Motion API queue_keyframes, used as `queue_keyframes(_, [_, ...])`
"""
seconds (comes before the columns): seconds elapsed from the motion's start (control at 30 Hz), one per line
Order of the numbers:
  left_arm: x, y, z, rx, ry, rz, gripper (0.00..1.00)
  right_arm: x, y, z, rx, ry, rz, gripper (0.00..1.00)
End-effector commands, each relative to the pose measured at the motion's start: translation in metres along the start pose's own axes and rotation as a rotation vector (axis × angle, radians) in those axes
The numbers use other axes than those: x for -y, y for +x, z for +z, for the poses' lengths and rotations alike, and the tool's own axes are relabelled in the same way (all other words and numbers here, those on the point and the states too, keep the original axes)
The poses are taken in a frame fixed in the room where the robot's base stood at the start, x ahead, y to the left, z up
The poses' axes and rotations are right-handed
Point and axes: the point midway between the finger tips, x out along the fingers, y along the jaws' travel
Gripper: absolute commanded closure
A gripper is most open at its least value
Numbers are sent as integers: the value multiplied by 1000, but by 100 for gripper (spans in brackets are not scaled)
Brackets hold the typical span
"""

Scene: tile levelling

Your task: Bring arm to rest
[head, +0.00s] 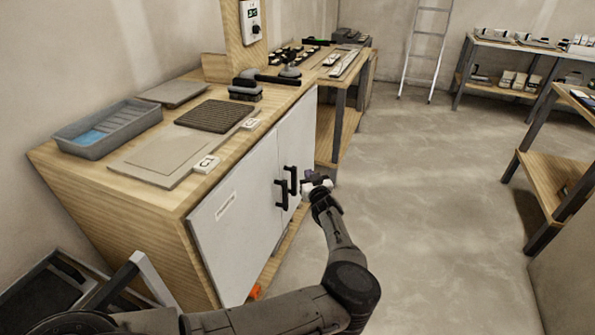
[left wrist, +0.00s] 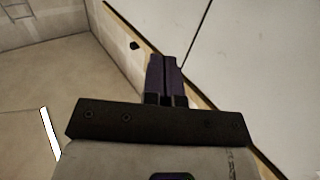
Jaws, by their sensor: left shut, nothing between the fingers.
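My left arm reaches in from the bottom of the head view. Its gripper (head: 308,180) is in front of the cabinet doors, near the black door handles (head: 287,187). I cannot tell from the head view how far it is from them. In the left wrist view the two dark fingers of my left gripper (left wrist: 164,62) lie together, shut with nothing between them. My right gripper is in neither view.
The wooden cabinet (head: 110,205) bears a grey tray (head: 108,128), tiles and a dark ribbed mat (head: 215,116). A workbench (head: 335,75) stands beyond it. A ladder (head: 427,45) leans at the back wall, shelves stand at right. The floor (head: 430,200) is clear.

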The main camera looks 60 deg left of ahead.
Motion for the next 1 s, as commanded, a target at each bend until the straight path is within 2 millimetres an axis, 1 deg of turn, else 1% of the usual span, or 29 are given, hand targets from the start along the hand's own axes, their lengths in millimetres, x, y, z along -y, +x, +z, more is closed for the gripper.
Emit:
queue_keyframes(0.03, [-5,-3,-1,2,-2,3,100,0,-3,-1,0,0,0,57])
queue_keyframes(0.2, [-11,-9,-1,0,-2,1,100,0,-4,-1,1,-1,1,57])
queue_keyframes(0.47, [-13,-10,0,0,-2,1,100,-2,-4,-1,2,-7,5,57])
queue_keyframes(0.57, [-13,-10,0,1,-32,1,100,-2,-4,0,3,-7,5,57])
queue_keyframes(0.67, [-22,-11,12,79,-96,51,100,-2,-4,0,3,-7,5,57])
queue_keyframes(0.77, [-37,-15,34,229,-189,129,100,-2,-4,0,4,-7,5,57])
queue_keyframes(0.8, [-43,-19,44,303,-236,161,100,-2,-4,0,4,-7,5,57])
queue_keyframes(0.83, [-44,-21,51,359,-272,178,100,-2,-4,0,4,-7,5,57])
queue_keyframes(0.9, [-40,-24,63,485,-361,203,100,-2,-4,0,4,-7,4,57])
queue_keyframes(0.93, [-37,-25,66,534,-400,210,100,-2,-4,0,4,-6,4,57])
queue_keyframes(0.97, [-34,-25,64,573,-437,220,100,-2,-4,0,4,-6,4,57])
queue_keyframes(1.0, [-31,-24,57,617,-484,235,100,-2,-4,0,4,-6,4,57])
